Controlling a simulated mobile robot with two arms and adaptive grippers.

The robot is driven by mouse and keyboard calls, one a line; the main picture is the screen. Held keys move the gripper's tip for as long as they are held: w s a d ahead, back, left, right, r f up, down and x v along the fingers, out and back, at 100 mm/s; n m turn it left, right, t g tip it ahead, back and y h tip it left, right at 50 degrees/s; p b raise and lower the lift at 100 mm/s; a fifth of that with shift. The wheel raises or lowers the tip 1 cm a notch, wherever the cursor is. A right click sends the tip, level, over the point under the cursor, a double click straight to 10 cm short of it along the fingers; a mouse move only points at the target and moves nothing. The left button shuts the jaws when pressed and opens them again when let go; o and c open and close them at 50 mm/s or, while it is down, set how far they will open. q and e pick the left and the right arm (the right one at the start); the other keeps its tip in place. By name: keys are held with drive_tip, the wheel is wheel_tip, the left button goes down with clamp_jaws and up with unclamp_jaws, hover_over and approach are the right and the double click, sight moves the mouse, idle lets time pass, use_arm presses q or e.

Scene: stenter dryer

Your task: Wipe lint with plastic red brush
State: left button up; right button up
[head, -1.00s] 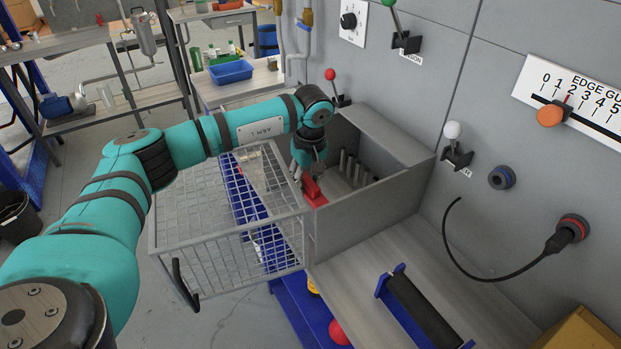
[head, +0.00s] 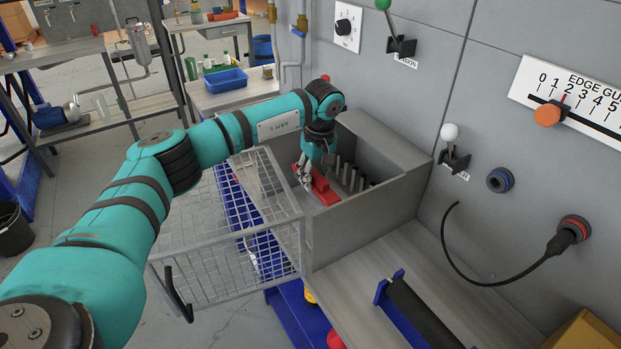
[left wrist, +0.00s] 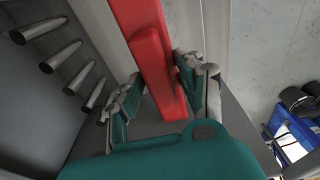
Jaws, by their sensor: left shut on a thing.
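The red plastic brush (head: 324,189) is in my left gripper (head: 304,178), inside the open grey metal box at the end of the wire cage. In the left wrist view the brush (left wrist: 150,62) runs lengthwise between the two fingers of my left gripper (left wrist: 160,92), which is shut on it. Several metal pins (head: 352,176) stand in the box to the right of the brush; they also show at the left of the wrist view (left wrist: 62,57). I cannot make out lint. My right gripper is not in view.
The open grey box has a raised side wall (head: 365,222) in front of the brush. The wire cage door (head: 225,245) hangs open at the left. A black roller (head: 425,318) lies on the lower shelf. Levers and a black cable (head: 470,272) are on the wall at right.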

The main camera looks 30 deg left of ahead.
use_arm(q)
drive_tip(key=shift+w+d+b, duration=1)
drive_tip(key=shift+w+d, duration=0.85)
drive_tip(key=shift+w, duration=1.15)
drive_tip(key=shift+s+a+r+p, duration=0.2)
drive_tip(key=shift+s+a+p, duration=0.4)
drive_tip(key=shift+s+a, duration=0.15)
drive_tip(key=shift+s+a+r+p, duration=0.15)
drive_tip(key=shift+s+a+p, duration=0.45)
drive_tip(key=shift+a, duration=0.2)
drive_tip(key=shift+s+a+r+p, duration=0.2)
drive_tip(key=shift+s+a+p, duration=0.35)
drive_tip(key=shift+s+a, duration=0.2)
drive_tip(key=shift+s+a+r+p, duration=0.1)
drive_tip(key=shift+s+a+p, duration=0.2)
drive_tip(key=shift+s+a, duration=0.35)
drive_tip(key=shift+s+a+f+p, duration=0.1)
drive_tip(key=shift+s+a+p, duration=0.25)
drive_tip(key=shift+s, duration=0.6)
drive_tip(key=shift+s+a+r+p, duration=0.1)
drive_tip(key=shift+s+a+p, duration=0.3)
drive_tip(key=shift+s, duration=0.4)
drive_tip(key=shift+r, duration=0.15)
drive_tip(key=shift+r+p, duration=1.75)
drive_tip(key=shift+r, duration=1.2)
